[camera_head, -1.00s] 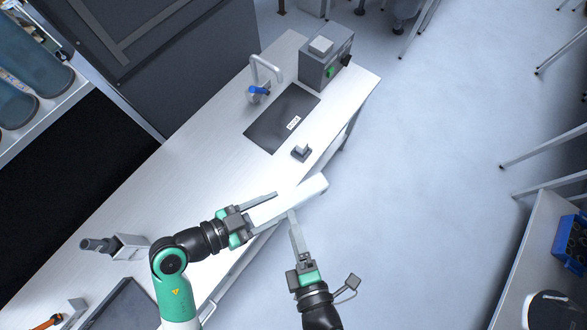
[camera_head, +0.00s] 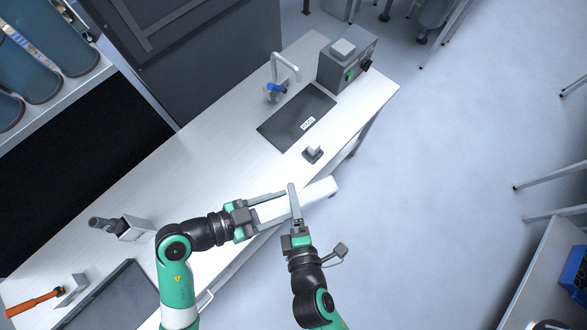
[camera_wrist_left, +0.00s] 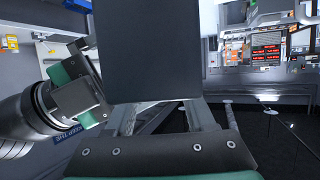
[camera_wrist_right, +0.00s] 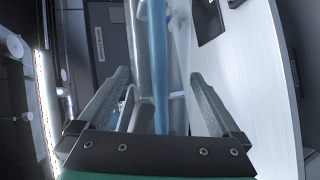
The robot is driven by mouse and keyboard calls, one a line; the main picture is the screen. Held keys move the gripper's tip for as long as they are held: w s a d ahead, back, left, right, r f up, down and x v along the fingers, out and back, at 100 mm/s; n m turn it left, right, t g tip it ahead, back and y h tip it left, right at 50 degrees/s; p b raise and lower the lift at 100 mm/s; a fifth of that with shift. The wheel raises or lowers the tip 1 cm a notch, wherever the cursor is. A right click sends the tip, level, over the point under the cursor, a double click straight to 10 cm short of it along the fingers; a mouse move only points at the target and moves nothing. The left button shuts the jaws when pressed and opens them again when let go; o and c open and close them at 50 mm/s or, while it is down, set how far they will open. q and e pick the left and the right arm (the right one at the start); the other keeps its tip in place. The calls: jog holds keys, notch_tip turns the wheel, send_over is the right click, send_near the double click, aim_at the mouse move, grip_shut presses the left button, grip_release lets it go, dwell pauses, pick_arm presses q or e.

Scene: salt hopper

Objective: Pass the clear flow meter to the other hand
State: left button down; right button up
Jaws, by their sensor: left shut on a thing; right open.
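The flow meter (camera_head: 322,191) is a long pale block in the head view, held at its lower-left end over the bench's front edge. My left gripper (camera_head: 268,207) is shut on it. In the left wrist view a dark flat face (camera_wrist_left: 150,50), apparently the meter's back, rises from the left fingers. My right gripper (camera_head: 293,194) is open at the meter's middle. In the right wrist view the meter (camera_wrist_right: 158,60) shows as a clear body with a blue strip between the open right fingers (camera_wrist_right: 160,85); contact cannot be told.
The bench (camera_head: 215,185) carries a dark mat (camera_head: 290,118), a tap with a blue handle (camera_head: 277,87), a grey control box (camera_head: 345,65) and a small block (camera_head: 312,153). A grey holder (camera_head: 130,228) and an orange-handled tool (camera_head: 35,302) are at left.

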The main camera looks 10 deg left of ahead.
jog(key=c, duration=1.4)
pick_arm(q)
jog(key=shift+c, duration=0.8)
grip_release()
pick_arm(e)
grip_shut()
